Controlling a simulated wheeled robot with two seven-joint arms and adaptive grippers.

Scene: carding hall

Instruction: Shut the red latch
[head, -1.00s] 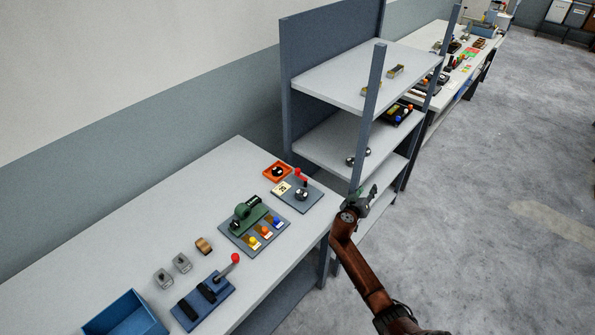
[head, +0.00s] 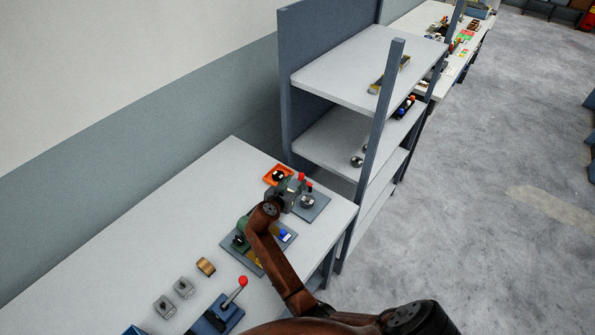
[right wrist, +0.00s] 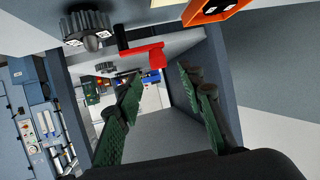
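The red latch (head: 301,176) is on a small grey panel (head: 317,209) at the far end of the bench, with a round dark knob (head: 307,201) beside it. In the right wrist view the latch's red flat arm (right wrist: 146,53) sits at the top middle, with a dark post at its left end. My right gripper (head: 293,190) is over the panel, close to the latch and partly hiding it. In the right wrist view its two green-padded fingers (right wrist: 160,80) stand apart with nothing between them. The latch lies just beyond their tips, apparently not touched. My left gripper is not in view.
An orange tray (head: 269,180) lies just behind the panel. My right arm crosses a board with coloured buttons (head: 285,236). A blue base with a red-knobbed lever (head: 243,281) stands nearer. A shelf unit (head: 388,100) rises past the bench's far end.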

